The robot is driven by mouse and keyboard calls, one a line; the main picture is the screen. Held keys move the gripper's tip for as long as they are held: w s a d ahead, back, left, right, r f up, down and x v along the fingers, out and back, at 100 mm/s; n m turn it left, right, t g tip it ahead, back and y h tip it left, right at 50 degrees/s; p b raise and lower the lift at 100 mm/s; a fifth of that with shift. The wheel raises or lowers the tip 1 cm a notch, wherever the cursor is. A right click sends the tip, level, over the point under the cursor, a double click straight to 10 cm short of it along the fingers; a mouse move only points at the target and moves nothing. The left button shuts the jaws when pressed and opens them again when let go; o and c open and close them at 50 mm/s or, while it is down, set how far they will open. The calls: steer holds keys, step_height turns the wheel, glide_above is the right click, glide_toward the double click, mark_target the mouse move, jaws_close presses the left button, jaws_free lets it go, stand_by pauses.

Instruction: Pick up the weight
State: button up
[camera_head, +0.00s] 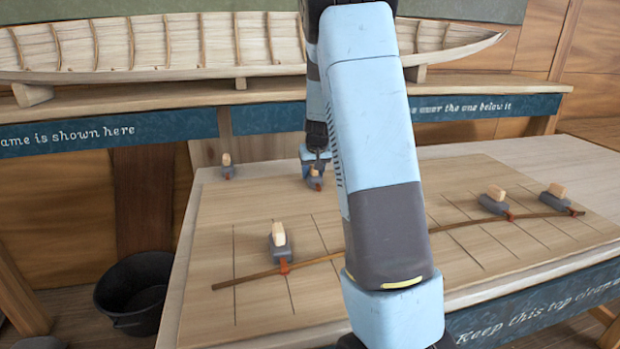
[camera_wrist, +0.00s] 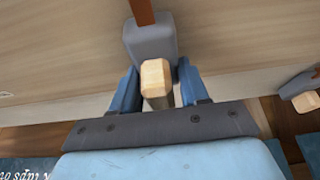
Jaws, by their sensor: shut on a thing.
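The weight is a grey block (camera_wrist: 150,38) with a pale wooden handle (camera_wrist: 156,72) and an orange-brown hook (camera_wrist: 143,10). In the wrist view the two blue fingers of my gripper (camera_wrist: 158,82) stand on either side of the handle, shut on it. In the head view my gripper (camera_head: 315,158) is at the far edge of the board, with the held weight (camera_head: 313,183) partly hidden below it. I cannot tell whether the weight touches the board.
Another weight (camera_head: 227,171) stands left of my gripper. More weights (camera_head: 279,247), (camera_head: 495,203), (camera_head: 556,202) sit along a thin curved batten (camera_head: 325,259) on the board (camera_head: 220,225). A hull model (camera_head: 80,45) stands behind. A black bucket (camera_head: 135,290) is on the floor.

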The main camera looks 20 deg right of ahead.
jaws_close()
steer(key=shift+r, duration=0.15)
steer(key=shift+w+r, duration=0.1)
steer(key=shift+r, duration=0.15)
step_height(320, 180, up, 2)
steer(key=shift+r, duration=0.15)
steer(key=s+r, duration=1)
steer(key=s, duration=0.4)
steer(key=shift+d, duration=0.4)
